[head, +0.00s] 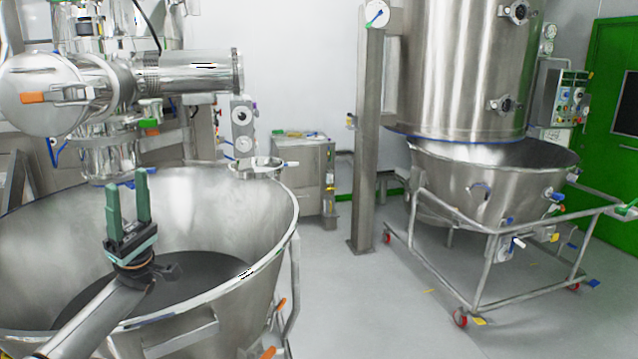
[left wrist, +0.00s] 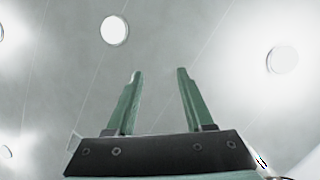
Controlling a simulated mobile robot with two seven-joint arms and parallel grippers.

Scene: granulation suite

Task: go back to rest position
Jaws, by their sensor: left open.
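My left gripper (head: 128,198) shows in the head view, pointing up with its two green fingers apart and nothing between them. It stands in front of the large steel bowl (head: 272,215), over its near left part as seen from my head. The left wrist view also shows the two fingers (left wrist: 158,75) apart and empty, with only the ceiling beyond them. My right gripper is in neither view.
A small steel pan (head: 257,166) sits at the bowl's far rim. A steel cabinet (head: 303,178) stands behind. A steel post (head: 367,140) and a wheeled frame (head: 487,270) with a second vessel (head: 470,180) stand to the right. Grey floor (head: 370,305) between is clear.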

